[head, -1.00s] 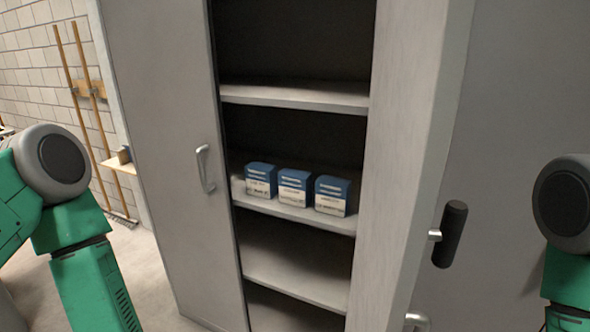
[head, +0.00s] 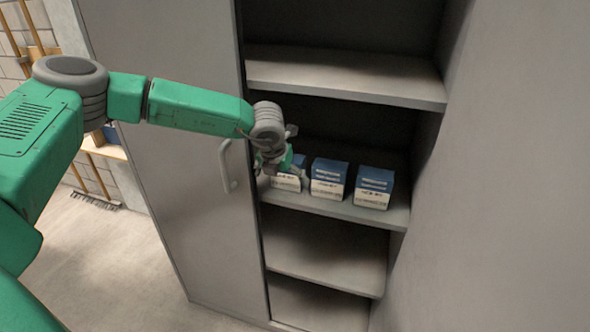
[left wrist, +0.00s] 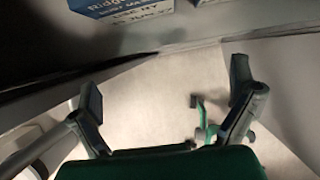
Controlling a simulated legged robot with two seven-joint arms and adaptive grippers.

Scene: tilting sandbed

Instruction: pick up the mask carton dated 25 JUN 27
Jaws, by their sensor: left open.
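Three blue-and-white cartons stand in a row on a cabinet shelf (head: 385,215) in the head view. The left carton (head: 288,183) is partly hidden behind my left gripper (head: 287,168). The middle carton (head: 328,180) and right carton (head: 373,188) show clearly, but their print is too small to read. In the left wrist view a carton (left wrist: 122,10) is cut off at the top, with "USE BY" and a blurred date containing "JUN". My left gripper (left wrist: 168,108) is open and empty there, fingers spread, below the carton in the picture.
The closed left cabinet door (head: 165,160) with its handle (head: 229,166) stands left of the opening. A grey panel (head: 490,200) bounds the right. Another shelf (head: 345,75) is above the cartons and an empty shelf (head: 325,265) is below.

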